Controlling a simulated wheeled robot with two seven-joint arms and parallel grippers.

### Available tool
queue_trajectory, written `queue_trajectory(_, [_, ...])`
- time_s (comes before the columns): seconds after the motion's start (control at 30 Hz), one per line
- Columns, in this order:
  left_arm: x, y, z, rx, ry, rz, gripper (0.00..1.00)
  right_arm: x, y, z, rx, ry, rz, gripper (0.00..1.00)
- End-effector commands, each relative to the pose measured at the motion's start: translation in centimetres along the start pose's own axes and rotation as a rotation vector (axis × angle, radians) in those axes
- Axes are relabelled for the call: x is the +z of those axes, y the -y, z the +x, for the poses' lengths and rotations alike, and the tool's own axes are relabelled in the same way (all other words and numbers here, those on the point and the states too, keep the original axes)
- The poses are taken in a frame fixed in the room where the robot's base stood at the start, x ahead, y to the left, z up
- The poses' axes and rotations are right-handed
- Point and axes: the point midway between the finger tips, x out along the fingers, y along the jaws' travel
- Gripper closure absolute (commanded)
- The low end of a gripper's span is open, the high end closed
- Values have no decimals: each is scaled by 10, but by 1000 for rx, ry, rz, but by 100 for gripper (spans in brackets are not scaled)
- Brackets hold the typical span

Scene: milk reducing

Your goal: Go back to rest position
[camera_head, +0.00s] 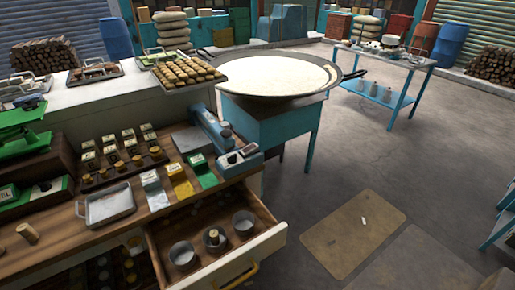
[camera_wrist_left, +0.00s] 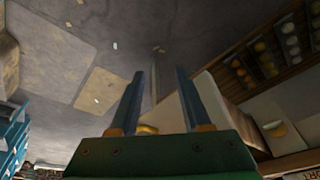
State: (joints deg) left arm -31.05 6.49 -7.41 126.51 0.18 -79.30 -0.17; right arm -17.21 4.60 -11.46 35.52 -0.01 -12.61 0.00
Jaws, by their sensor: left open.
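My left gripper (camera_wrist_left: 159,72) shows only in its wrist view. Its two blue fingers stand apart above a green body, with nothing held between them. Beyond the fingers is grey floor. Neither gripper shows in the head view. The wide pan of milk (camera_head: 280,74) rests on a blue stand (camera_head: 268,132) behind the counter. The task names no object to handle.
A wooden counter (camera_head: 58,238) at left holds jars, boxes and a metal tray (camera_head: 107,206). Its drawer (camera_head: 262,243) is pulled out, with metal cups inside. A blue table (camera_head: 385,62) stands back right. Open floor (camera_head: 400,150) lies at right, with a brown mat (camera_head: 340,245).

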Motion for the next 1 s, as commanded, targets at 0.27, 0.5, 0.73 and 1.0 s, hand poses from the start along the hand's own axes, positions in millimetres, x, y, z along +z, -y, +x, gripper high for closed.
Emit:
queue_trajectory(0.27, [72,-7,150,10,81,13,52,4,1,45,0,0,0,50])
queue_trajectory(0.5, [189,-11,246,17,161,32,52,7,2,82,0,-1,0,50])
queue_trajectory(0.73, [226,-11,253,19,180,40,52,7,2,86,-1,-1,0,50])
queue_trajectory(1.0, [225,-11,252,19,180,40,52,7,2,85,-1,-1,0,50])
